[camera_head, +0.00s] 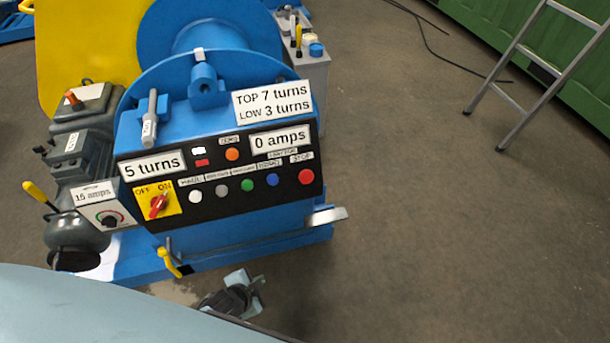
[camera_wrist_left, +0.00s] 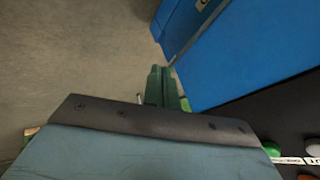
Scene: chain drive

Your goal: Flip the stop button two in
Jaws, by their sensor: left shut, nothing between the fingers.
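The stop button (camera_head: 306,176) is a round red knob at the right end of the black control panel (camera_head: 265,199), under a small white label. My left gripper (camera_head: 240,291) is low in the head view, below the panel and in front of the blue machine base, apart from the button. Its fingers show in the left wrist view (camera_wrist_left: 164,88), shut with nothing between them. Part of the panel with a green button (camera_wrist_left: 271,150) shows at the lower right there. My right gripper is in neither view.
White, grey, green and blue buttons sit in a row left of the stop button. A red rotary switch (camera_head: 158,204) is on a yellow plate. A yellow-handled lever (camera_head: 169,262) and a grey pedal-like bar (camera_head: 326,217) stick out below. Floor on the right is clear up to a ladder (camera_head: 545,65).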

